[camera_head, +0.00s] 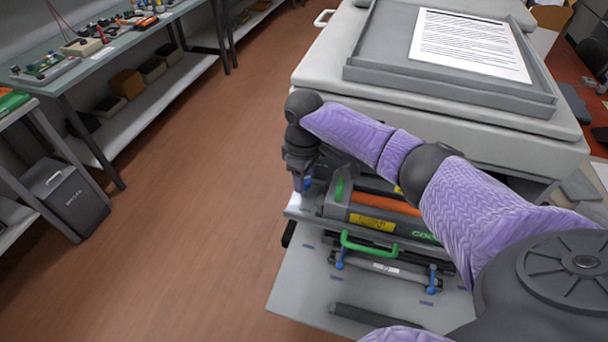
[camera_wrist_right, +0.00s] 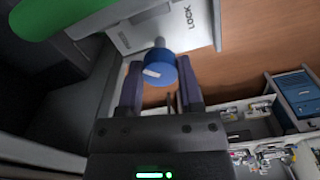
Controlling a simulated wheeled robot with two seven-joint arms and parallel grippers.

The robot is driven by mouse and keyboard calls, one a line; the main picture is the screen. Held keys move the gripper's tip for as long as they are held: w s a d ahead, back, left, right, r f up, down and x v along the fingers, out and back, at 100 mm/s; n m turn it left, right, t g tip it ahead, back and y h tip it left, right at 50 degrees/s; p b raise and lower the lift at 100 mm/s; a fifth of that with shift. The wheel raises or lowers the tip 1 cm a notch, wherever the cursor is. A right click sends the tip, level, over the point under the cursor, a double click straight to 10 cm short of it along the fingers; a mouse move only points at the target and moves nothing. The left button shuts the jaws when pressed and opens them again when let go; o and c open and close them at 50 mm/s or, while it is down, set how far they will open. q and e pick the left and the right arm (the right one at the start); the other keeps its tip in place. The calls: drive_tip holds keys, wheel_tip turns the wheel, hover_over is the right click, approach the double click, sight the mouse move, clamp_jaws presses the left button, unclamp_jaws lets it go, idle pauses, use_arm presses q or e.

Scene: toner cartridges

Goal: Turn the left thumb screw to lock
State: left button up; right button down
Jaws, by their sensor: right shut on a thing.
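The left thumb screw (camera_head: 307,184) is a blue knob at the left front of the open printer, mostly hidden by my right gripper in the head view. In the wrist view the blue knob (camera_wrist_right: 160,70) sits between the fingertips, with a pale mark on its side. My right gripper (camera_head: 301,182) points down at it. In the wrist view the right gripper (camera_wrist_right: 160,64) is shut on the knob. The word LOCK (camera_wrist_right: 188,16) is printed on the light plate beside the knob. My left gripper is not in view.
A toner unit with a yellow label (camera_head: 372,223) and an orange bar (camera_head: 385,203) lies right of the screw. A green handle (camera_head: 370,246) stands in front, above the open grey printer door (camera_head: 300,290). A scanner tray with a printed sheet (camera_head: 470,45) lies on top.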

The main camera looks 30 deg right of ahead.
drive_tip(key=shift+r+m+p, duration=0.15)
drive_tip(key=shift+m+p, duration=0.35)
drive_tip(key=shift+p, duration=0.2)
drive_tip(key=m+p, duration=0.3)
drive_tip(key=shift+r+p, duration=0.1)
drive_tip(key=shift+p, duration=0.3)
drive_tip(key=m+p, duration=0.2)
drive_tip(key=m, duration=0.1)
drive_tip(key=shift+a+m+p, duration=0.1)
drive_tip(key=shift+m+p, duration=0.2)
drive_tip(key=shift+m, duration=0.1)
drive_tip(key=m+p, duration=0.2)
drive_tip(key=m, duration=0.2)
drive_tip(key=m+p, duration=0.1)
drive_tip(key=m, duration=0.5)
drive_tip(key=shift+f, duration=0.2)
drive_tip(key=shift+c, duration=1.3)
unclamp_jaws()
drive_tip(key=shift+r, duration=0.1)
